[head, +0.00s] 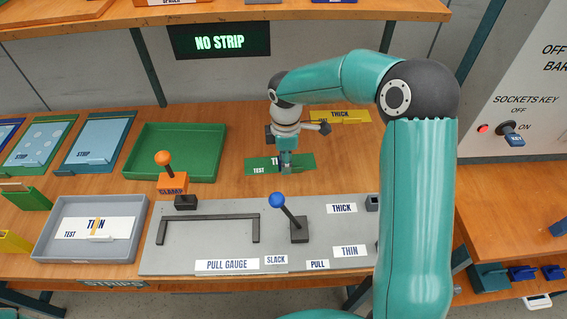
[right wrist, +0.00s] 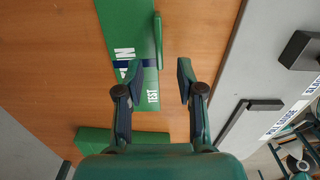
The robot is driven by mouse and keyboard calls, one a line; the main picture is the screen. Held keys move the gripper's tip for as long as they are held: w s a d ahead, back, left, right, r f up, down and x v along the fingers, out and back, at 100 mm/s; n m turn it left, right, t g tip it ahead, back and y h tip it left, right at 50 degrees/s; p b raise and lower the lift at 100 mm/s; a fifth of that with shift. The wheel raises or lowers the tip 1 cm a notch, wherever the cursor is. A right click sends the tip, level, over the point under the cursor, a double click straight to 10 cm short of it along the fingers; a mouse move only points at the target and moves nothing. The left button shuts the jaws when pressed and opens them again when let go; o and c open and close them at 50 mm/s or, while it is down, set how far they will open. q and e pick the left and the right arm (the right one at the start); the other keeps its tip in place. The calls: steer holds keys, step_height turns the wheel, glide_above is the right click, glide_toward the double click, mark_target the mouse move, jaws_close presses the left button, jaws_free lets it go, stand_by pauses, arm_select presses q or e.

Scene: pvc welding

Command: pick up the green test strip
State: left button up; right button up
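The green test strip (head: 302,163) lies flat on the wooden bench behind the grey gauge plate, its TEST label at the left end. In the right wrist view the strip (right wrist: 125,25) has a narrow raised green tab (right wrist: 158,40) along one side. My right gripper (head: 286,167) points down over the middle of the strip and hides part of it. In the wrist view the right gripper (right wrist: 160,72) is open and empty. Its left finger overlaps the strip, and the tab lines up with the gap between the fingertips. My left gripper is not in view.
The grey gauge plate (head: 180,255) stands in front, with an orange-knobbed clamp lever (head: 164,160) and a blue-knobbed lever (head: 278,200). A green tray (head: 176,152) sits left of the strip. A yellow THICK piece (head: 350,116) lies behind. A sign (head: 220,42) reads NO STRIP.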

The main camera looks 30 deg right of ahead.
step_height(320, 180, down, 2)
steer(key=shift+f, duration=0.25)
steer(key=c, duration=0.7)
jaws_close()
steer(key=shift+r, duration=0.15)
